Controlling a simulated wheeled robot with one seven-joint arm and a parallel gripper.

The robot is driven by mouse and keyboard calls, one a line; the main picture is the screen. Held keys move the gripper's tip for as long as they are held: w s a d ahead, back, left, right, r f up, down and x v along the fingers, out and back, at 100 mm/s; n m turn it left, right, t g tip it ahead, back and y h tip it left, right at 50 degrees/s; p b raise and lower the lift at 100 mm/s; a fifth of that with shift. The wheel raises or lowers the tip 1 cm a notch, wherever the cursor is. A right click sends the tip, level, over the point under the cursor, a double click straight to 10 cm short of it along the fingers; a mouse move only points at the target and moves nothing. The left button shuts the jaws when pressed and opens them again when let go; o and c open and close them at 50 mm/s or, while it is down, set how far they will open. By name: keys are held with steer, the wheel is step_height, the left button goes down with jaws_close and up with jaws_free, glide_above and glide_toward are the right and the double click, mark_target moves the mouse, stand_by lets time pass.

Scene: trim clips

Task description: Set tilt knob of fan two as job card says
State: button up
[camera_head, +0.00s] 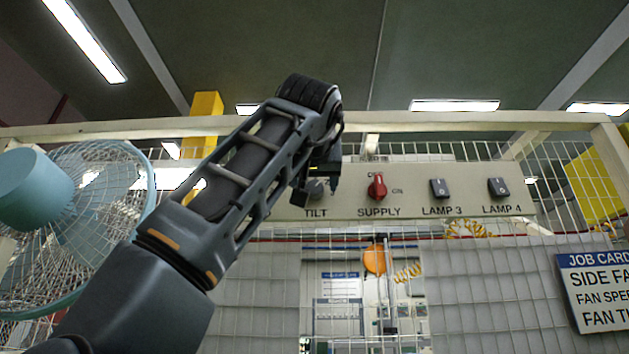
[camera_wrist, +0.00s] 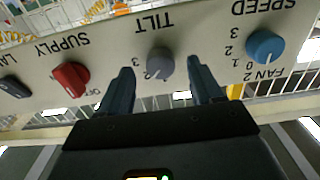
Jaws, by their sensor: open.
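The grey tilt knob (camera_wrist: 160,63) sits on the beige panel under the label TILT, which appears upside down in the wrist view. Digits 2 and 3 show beside it; I cannot clearly tell its pointer's setting. My gripper (camera_wrist: 160,72) is open, with one finger on each side of the knob; I cannot tell whether they touch it. In the head view my gripper (camera_head: 320,178) is at the panel above TILT and partly hides the knob (camera_head: 316,189). The job card (camera_head: 597,290) is cut off at the right edge, reading SIDE FA, FAN SPEE and FAN TI, without visible values.
A blue speed knob (camera_wrist: 265,47) marked FAN 2 is close to one finger. The red supply knob (camera_head: 377,187) and rocker switches for lamp 3 (camera_head: 439,188) and lamp 4 (camera_head: 498,187) share the panel (camera_head: 407,206). A teal fan (camera_head: 95,200) stands left.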

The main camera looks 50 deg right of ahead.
mark_target(315, 189)
steer(key=shift+x, duration=1.25)
steer(key=shift+c, duration=0.5)
steer(key=c, duration=1)
steer(key=shift+o, duration=0.2)
steer(key=m, duration=0.4)
steer(key=shift+a+m, duration=0.1)
steer(key=shift+m, duration=0.2)
steer(key=m, duration=0.4)
steer(key=shift+w, duration=0.1)
steer(key=shift+m, duration=0.3)
